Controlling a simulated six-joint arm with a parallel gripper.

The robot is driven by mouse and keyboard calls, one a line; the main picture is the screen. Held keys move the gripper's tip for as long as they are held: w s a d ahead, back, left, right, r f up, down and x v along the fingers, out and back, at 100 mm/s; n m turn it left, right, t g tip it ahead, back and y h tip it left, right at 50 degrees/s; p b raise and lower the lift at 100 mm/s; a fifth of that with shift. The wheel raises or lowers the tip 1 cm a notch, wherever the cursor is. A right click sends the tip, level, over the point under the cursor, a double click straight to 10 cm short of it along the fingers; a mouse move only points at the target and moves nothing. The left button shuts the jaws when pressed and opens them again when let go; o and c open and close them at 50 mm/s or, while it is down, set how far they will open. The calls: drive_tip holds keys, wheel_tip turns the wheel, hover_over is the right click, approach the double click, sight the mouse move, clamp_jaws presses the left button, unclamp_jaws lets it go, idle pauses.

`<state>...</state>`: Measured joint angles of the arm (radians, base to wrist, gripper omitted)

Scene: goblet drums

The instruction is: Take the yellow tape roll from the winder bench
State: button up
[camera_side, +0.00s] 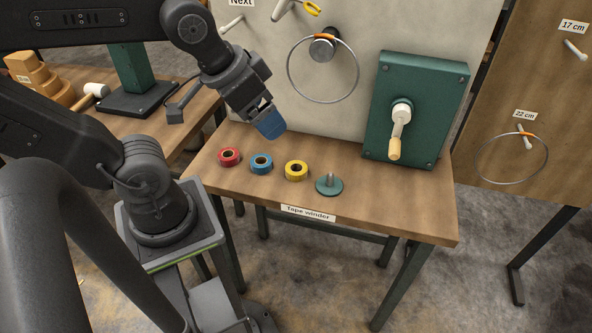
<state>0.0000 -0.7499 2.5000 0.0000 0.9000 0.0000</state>
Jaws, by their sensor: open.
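The yellow tape roll (296,171) lies flat on the winder bench (408,212). It is the rightmost of three rolls in a row, with a dark hole in its middle. My gripper (271,126) has blue fingertips and hangs above the back of the bench, up and to the left of the yellow roll. It is apart from the roll and nothing shows between its fingers. The fingers are seen at an angle, so the gap between them is hard to make out.
A blue roll (261,164) and a red roll (229,158) lie left of the yellow one. A green disc with an upright pin (329,185) stands to its right. A green crank box (416,110) stands at the back right. A metal ring (323,98) hangs on the panel behind.

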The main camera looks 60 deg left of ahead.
drive_tip(key=shift+o, duration=0.5)
drive_tip(key=m+g, duration=0.6)
drive_tip(key=m, duration=1.4)
hover_over(297, 167)
drive_tip(key=s+d, duration=0.2)
drive_tip(key=f, duration=2.3)
drive_tip(key=shift+w+a, duration=0.25)
drive_tip(key=shift+w+f+m, duration=0.2)
drive_tip(key=shift+f+m, duration=0.55)
drive_tip(key=shift+m, duration=0.45)
drive_tip(key=shift+f, duration=2.45)
